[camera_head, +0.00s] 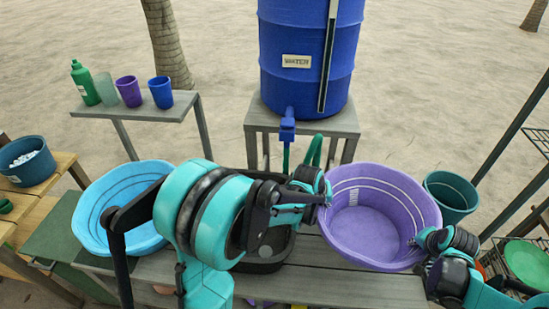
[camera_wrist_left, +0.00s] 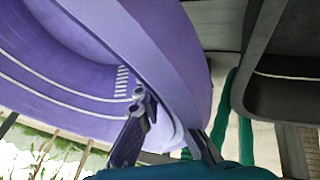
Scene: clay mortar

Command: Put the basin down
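The purple basin (camera_head: 362,232) is at the right end of the grey slatted bench, open side up. Whether its base touches the bench cannot be told. My left gripper (camera_head: 325,192) is at the basin's left rim. In the left wrist view, its fingers (camera_wrist_left: 172,128) straddle the wall of the purple basin (camera_wrist_left: 165,60), one inside and one outside, and look shut on it. My right gripper (camera_head: 416,243) is at the basin's right rim, with a fingertip inside the edge, and looks shut on it. Its outer finger is hidden.
A blue basin (camera_head: 92,215) stands at the bench's left, with a black tub (camera_head: 268,266) partly behind my left arm. A blue barrel (camera_head: 300,75) with a tap is behind. A teal bucket (camera_head: 452,190) and a shelf (camera_head: 535,210) stand right. The bench front (camera_head: 345,292) is clear.

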